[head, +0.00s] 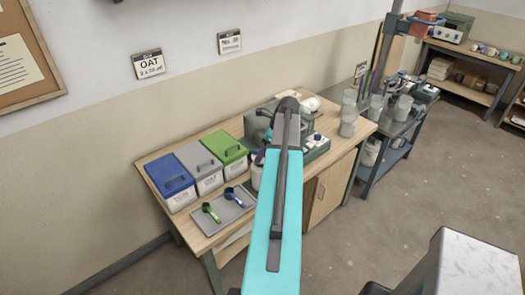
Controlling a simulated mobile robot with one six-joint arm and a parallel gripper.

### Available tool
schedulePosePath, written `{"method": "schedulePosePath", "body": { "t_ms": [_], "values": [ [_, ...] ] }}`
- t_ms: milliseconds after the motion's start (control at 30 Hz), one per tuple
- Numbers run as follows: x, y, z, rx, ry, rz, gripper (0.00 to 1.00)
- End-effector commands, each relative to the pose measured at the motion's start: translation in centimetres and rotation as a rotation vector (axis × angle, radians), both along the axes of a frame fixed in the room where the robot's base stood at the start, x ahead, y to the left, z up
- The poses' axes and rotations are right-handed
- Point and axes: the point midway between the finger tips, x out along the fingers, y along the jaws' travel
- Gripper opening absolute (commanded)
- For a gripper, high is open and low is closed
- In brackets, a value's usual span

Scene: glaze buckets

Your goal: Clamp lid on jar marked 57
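No jar with a readable 57 shows in the head view. A pale container (256,176), partly hidden by my arm, stands on the wooden bench (146,163) right of the green-lidded bin. Pale translucent jars (347,124) stand stacked at the bench's right end. More pale jars (402,108) stand on the grey cart. Whether any has a loose lid cannot be told. My arm reaches over the bench and covers its middle. Small dark and teal parts show left of the arm by the grey machine, perhaps my wrist; my fingers are not distinguishable.
Bins with blue (170,174), grey (197,158) and green (224,145) lids line the bench's left. A tray (236,211) with green and blue scoops lies in front. A grey machine (257,124) stands behind my arm.

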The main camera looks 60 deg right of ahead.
Motion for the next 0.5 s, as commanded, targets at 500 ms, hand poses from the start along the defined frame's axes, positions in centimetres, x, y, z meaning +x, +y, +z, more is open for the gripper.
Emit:
{"method": "schedulePosePath", "body": {
  "t_ms": [500],
  "values": [
    [-0.07,-0.04,-1.45,0.0,0.0,-0.001,0.37]
  ]
}}
